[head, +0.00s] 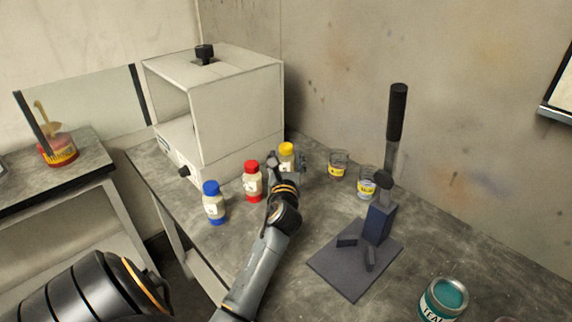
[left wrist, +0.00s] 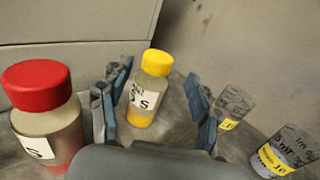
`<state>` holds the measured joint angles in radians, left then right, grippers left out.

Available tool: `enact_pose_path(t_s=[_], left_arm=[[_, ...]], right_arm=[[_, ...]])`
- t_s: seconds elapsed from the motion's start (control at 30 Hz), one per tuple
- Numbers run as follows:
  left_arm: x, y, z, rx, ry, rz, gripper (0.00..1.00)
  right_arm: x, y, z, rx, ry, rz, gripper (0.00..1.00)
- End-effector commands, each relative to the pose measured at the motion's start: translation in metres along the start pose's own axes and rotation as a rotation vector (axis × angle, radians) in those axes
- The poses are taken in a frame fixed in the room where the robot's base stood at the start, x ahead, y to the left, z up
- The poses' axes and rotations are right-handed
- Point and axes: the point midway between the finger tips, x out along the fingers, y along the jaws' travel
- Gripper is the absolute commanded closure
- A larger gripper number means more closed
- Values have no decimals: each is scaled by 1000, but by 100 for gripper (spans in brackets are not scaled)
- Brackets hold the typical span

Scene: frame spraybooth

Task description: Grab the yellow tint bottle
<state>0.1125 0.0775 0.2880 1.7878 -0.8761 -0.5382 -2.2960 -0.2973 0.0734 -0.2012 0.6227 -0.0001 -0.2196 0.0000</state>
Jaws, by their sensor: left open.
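The yellow tint bottle (head: 287,151) has a yellow cap and stands upright on the bench by the front corner of the white booth. My left gripper (head: 287,165) is at it, and its lower part is hidden behind the gripper in the head view. In the left wrist view the yellow tint bottle (left wrist: 150,88) stands ahead, between the open fingers of my left gripper (left wrist: 158,105). My right gripper is not in view.
The red-capped bottle (head: 252,182) stands close left of my left gripper, with the blue-capped bottle (head: 213,204) beyond it. Two glass cups (head: 338,164) (head: 367,184) stand to the right. A lever press (head: 378,222) and a teal paint can (head: 443,300) stand nearer the front right.

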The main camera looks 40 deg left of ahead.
Motion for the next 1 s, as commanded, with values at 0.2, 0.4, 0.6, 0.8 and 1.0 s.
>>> enact_pose_path(t_s=[0.2, 0.4, 0.6, 0.8, 1.0], left_arm=[[27, 3, 9, -3, -1, 1, 37], [50, 3, 7, -1, 0, 1, 37], [53, 3, 6, 0, -1, -1, 37], [52, 3, 6, 0, 0, 0, 62], [52, 3, 6, 0, 0, 0, 100]], right_arm=[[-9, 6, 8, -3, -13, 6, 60], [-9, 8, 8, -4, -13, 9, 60], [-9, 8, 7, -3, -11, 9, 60], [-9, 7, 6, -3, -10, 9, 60], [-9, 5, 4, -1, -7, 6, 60]])
